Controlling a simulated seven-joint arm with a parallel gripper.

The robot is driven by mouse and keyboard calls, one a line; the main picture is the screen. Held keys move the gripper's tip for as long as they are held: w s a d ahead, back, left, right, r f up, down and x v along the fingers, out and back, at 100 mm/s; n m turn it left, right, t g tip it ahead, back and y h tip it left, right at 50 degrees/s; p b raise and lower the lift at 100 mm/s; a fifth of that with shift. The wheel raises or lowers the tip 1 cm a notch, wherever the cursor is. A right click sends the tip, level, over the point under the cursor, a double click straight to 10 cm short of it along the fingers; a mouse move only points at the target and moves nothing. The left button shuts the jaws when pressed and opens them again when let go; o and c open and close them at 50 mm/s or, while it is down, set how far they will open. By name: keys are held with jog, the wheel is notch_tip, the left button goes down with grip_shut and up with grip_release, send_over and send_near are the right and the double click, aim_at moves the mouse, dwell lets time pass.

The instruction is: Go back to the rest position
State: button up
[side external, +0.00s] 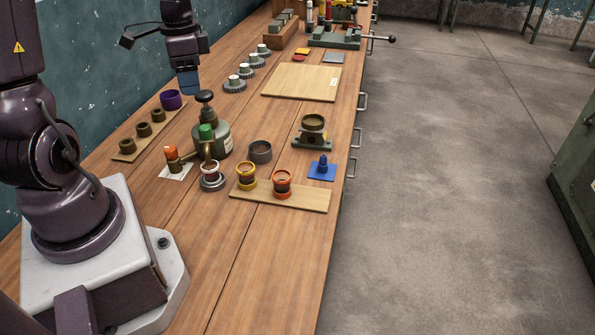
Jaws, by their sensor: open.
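My gripper (189,88) hangs from my arm at the upper left, pointing down, above the left side of the wooden bench (260,235). It is open, and I see nothing held in it. The fingers look blue-grey and are small in this view, so the gap between them is hard to make out. Just below and to the left of it in the picture is a purple ring (171,100).
A board with several brown rings (143,129) lies left. A dark green canister (211,137) stands mid-bench. A board holds yellow (246,177) and orange-red (282,184) cups. The front bench is clear.

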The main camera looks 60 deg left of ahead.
jog(key=s+d+r+n+t, duration=0.1)
jog(key=d+r+t, duration=0.1)
jog(key=d, duration=0.5)
jog(key=s+d+r+n+t, duration=0.1)
jog(key=s+d+r+t, duration=0.1)
jog(key=d+r, duration=0.3)
jog(key=s+d+r+n+t, duration=0.1)
jog(key=d+r, duration=0.3)
jog(key=d, duration=0.4)
jog(key=shift+s+d+r+t, duration=0.25)
jog(key=shift+s+d+t, duration=0.15)
jog(key=shift+s, duration=0.3)
